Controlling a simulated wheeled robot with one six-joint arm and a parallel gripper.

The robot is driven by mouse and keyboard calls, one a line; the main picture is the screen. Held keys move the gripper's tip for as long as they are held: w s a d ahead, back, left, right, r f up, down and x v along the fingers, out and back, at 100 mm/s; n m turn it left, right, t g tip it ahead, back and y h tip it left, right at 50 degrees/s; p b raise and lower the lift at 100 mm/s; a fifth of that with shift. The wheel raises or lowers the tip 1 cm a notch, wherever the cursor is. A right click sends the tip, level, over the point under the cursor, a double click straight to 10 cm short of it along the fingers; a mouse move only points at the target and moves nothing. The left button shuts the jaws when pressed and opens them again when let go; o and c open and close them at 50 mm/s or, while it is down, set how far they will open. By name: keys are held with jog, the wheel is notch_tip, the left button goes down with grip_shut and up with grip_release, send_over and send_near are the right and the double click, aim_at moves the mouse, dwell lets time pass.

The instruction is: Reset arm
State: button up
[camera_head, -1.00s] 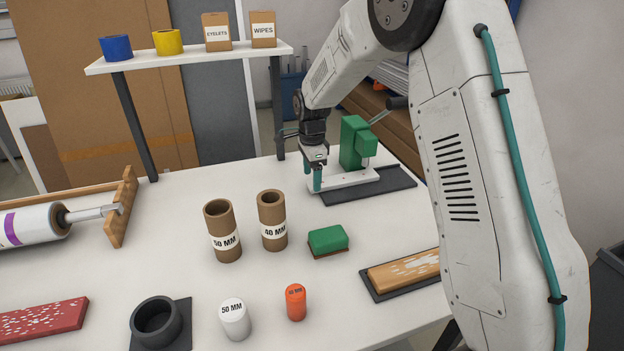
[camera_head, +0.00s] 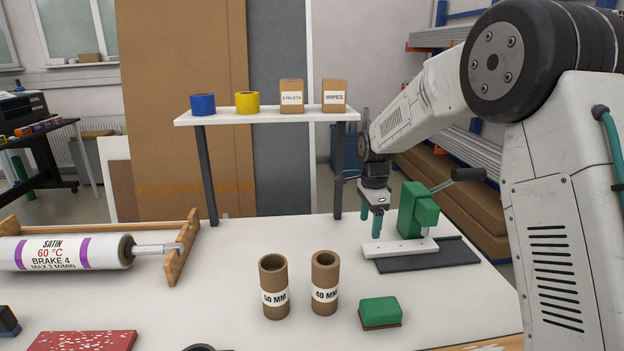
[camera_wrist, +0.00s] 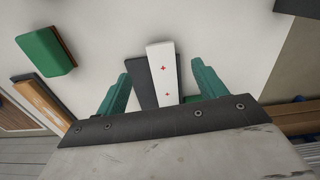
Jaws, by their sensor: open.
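My gripper (camera_head: 370,222) is open and empty, with its green fingers pointing down. In the head view it hangs beside the left end of the white bar (camera_head: 400,247) of a green press (camera_head: 418,212). The press stands on a dark mat (camera_head: 445,256). In the wrist view the two green fingers (camera_wrist: 160,88) are spread apart, and the white bar with red marks (camera_wrist: 163,75) shows between them. I cannot tell the exact height of the fingertips above the table.
Two cardboard tubes, 50 MM (camera_head: 274,290) and 40 MM (camera_head: 325,285), stand at the front beside a green block (camera_head: 380,312). A shelf (camera_head: 270,114) carries two tape rolls and two boxes. A large roll (camera_head: 65,252) lies at left. The table middle is clear.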

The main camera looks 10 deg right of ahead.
jog(key=shift+s+f+n, duration=0.2)
jog(key=shift+s+n, duration=0.15)
jog(key=shift+n, duration=0.35)
jog(key=s+d+r+n, duration=0.1)
jog(key=s+r+n, duration=0.3)
jog(key=s, duration=1)
jog(key=s+d+r+n+t, duration=0.1)
jog(key=s+r+n, duration=0.3)
jog(key=s, duration=1)
jog(key=s+d+r+n, duration=0.1)
jog(key=s+r+n, duration=0.3)
jog(key=s, duration=1)
jog(key=n, duration=0.3)
jog(key=shift+s+r+n, duration=0.15)
jog(key=shift+r+n, duration=0.25)
